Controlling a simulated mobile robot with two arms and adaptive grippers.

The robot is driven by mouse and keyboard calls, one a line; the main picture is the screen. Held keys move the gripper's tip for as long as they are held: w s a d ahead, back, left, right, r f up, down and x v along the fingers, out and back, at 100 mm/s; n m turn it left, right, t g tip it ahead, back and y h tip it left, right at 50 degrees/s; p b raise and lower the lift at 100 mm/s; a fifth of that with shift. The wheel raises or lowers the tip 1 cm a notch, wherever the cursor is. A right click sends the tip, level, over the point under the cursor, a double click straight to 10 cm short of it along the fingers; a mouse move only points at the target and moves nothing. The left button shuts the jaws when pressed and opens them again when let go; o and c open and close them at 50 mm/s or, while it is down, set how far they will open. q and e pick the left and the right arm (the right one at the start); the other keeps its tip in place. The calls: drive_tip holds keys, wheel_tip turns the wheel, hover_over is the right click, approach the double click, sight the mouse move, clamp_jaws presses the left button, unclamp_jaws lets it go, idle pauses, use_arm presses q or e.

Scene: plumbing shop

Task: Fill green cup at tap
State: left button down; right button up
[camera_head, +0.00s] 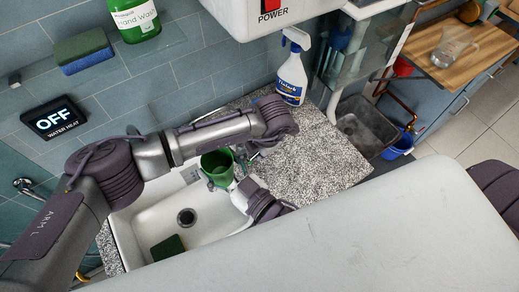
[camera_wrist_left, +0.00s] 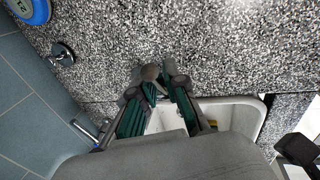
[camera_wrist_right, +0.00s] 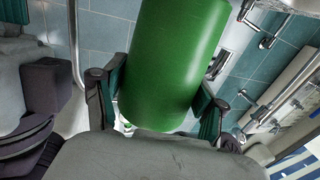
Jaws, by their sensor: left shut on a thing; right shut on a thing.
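The green cup (camera_head: 218,167) is above the back right of the white sink (camera_head: 208,222). My right gripper (camera_head: 240,190) is shut around its side; the cup fills the middle of the right wrist view (camera_wrist_right: 175,60). Its opening shows in the head view, but I cannot tell whether it holds water. My left gripper (camera_head: 252,148) is near the tap, just right of the cup. In the left wrist view its fingers (camera_wrist_left: 160,88) close around a small grey rounded piece, apparently the tap handle (camera_wrist_left: 150,72). The spout is mostly hidden, and no water stream is visible.
A dark green sponge (camera_head: 168,247) lies in the sink near the drain. A spray bottle (camera_head: 291,68) stands on the speckled counter (camera_head: 320,150). A white heater box (camera_head: 262,14) hangs above. The counter's right part is clear.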

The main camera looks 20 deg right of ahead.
use_arm(q)
drive_tip(key=shift+a+r+h, duration=0.2)
drive_tip(key=shift+h, duration=0.5)
drive_tip(key=c, duration=1.2)
unclamp_jaws()
drive_tip(key=v, duration=1.2)
drive_tip(key=shift+s, duration=0.15)
